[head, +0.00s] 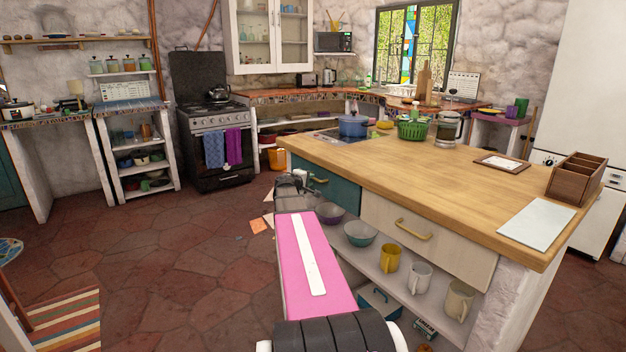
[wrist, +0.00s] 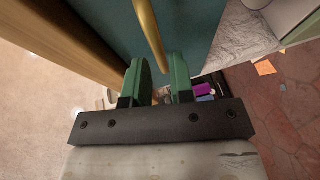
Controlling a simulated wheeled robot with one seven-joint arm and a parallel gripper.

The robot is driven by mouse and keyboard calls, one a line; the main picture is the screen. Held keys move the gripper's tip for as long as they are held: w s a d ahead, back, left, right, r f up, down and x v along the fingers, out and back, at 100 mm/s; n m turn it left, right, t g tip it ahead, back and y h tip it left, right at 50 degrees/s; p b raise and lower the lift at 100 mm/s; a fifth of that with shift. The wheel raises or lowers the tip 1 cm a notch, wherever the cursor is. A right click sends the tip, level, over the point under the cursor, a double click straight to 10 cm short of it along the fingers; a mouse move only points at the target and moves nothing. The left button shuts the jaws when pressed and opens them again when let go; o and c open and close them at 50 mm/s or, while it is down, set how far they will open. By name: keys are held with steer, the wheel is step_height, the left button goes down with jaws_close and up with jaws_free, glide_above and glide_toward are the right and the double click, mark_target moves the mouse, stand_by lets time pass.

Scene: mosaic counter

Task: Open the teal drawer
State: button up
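The teal drawer (head: 343,189) is in the near side of the wooden-topped island, left of a cream drawer. Its front looks flush with the island. Its teal face (wrist: 205,25) fills the top middle of the wrist view. A brass handle (wrist: 149,32) crosses that face, and its lower end shows between my two fingers. My gripper (wrist: 160,68) has green fingers standing apart, open, with a gap around the handle end. I cannot tell whether they touch it. In the head view my gripper (head: 290,184) is beside the drawer's left part, and my arm hides some of it.
The cream drawer (head: 450,240) with a brass handle is to the right. Bowls (head: 361,234) and mugs (head: 419,277) stand on the open shelf below. The wooden top (head: 430,180) overhangs the drawers. The tiled floor (head: 170,250) to the left is mostly clear.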

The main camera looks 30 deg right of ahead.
steer(key=shift+x, duration=1.9)
jaws_close()
steer(key=s+a, duration=0.2)
steer(key=a, duration=2.5)
steer(key=shift+a, duration=0.3)
steer(key=shift+s, duration=0.1)
jaws_free()
steer(key=v, duration=1)
steer(key=shift+s+a, duration=0.2)
steer(key=shift+a, duration=0.15)
